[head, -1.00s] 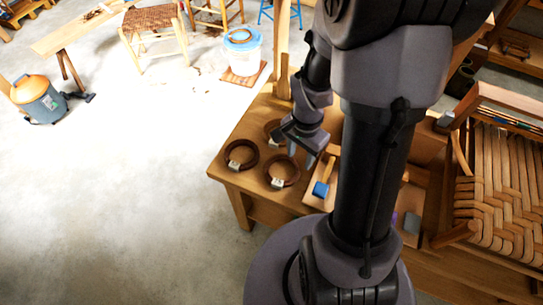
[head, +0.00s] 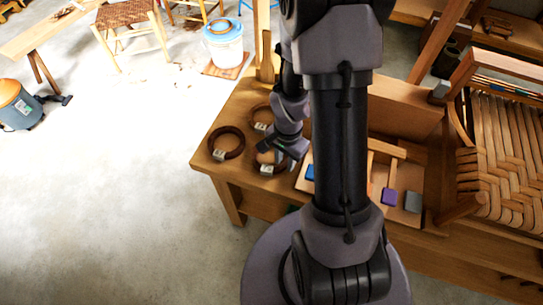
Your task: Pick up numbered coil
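Several dark brown coils with small pale tags lie on the wooden bench top. The left coil (head: 239,133) lies near the bench's left corner, its tag (head: 219,155) at its front edge. The back coil (head: 256,108) is partly hidden by my arm; its tag (head: 260,126) faces front. The front coil (head: 258,160) is largely covered by my gripper (head: 274,157), and its tag (head: 267,169) shows below. The tag numbers are too small to read. My gripper is low over the front coil; whether its fingers touch it or are open I cannot tell.
A wooden tray (head: 304,180) right of the coils holds a blue block (head: 311,172). A purple block (head: 389,196) and a grey block (head: 412,201) lie farther right. A woven seat (head: 500,150) stands at the right.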

